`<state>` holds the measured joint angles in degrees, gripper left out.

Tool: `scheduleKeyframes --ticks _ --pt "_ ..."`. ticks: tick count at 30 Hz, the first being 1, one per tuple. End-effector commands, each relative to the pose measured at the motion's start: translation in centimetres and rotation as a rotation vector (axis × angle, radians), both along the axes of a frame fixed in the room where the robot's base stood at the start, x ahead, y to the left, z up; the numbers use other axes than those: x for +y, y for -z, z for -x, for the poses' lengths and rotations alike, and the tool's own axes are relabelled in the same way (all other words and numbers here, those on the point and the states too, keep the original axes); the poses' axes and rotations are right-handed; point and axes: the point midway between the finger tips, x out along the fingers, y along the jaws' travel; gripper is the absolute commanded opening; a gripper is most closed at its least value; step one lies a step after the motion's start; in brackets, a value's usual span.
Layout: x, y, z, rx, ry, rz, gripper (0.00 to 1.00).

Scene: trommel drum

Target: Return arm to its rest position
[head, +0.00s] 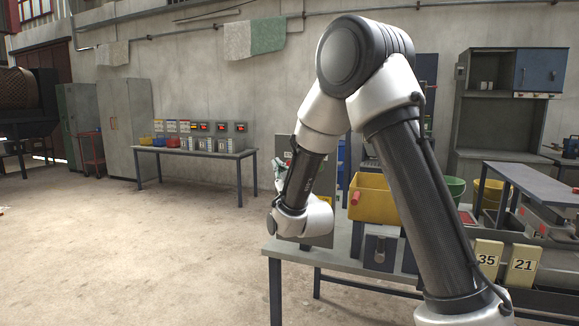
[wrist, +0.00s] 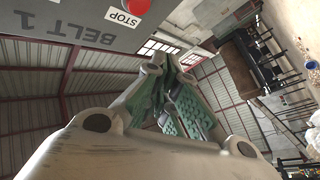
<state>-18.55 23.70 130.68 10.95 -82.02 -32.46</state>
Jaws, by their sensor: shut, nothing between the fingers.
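My arm is bent in the head view, with its elbow high and its forearm hanging down to the wrist above the near table's left end. My gripper (head: 280,174) shows partly in the head view, left of the forearm and pointing up. In the wrist view my gripper (wrist: 172,88) fills the middle, its green-padded fingers together with nothing between them. A grey panel marked BELT 1 (wrist: 75,28) with a red stop button (wrist: 136,6) is close by at the top left of the wrist view.
The near table (head: 340,262) stands below my wrist, with a yellow bin (head: 372,198) and number plates 35 (head: 487,259) and 21 (head: 522,264) to the right. A back table (head: 200,153) holds several small boxes. The floor at left is clear.

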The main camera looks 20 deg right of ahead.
Motion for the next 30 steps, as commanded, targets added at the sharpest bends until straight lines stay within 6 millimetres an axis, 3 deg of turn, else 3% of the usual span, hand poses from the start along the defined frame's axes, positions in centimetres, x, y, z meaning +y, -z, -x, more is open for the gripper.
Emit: scheduleKeyframes --ticks 8,10,13,17,19,23,26,30 --pt "0.0 0.1 0.0 0.006 -0.004 -0.013 0.00" --pt "0.1 1.3 -0.3 0.060 -0.015 -0.028 0.00" --pt "0.7 5.3 -0.9 0.235 -0.041 -0.050 0.00" --pt "1.3 13.8 0.9 0.612 -0.070 -0.078 0.00" --pt "1.2 16.8 3.3 0.810 -0.070 -0.096 0.00" --pt "-0.7 19.0 9.6 1.133 -0.031 -0.130 0.00" --pt "-3.1 18.5 15.6 1.352 0.029 -0.156 0.00" --pt "-7.4 15.5 25.3 1.601 0.146 -0.197 0.00"
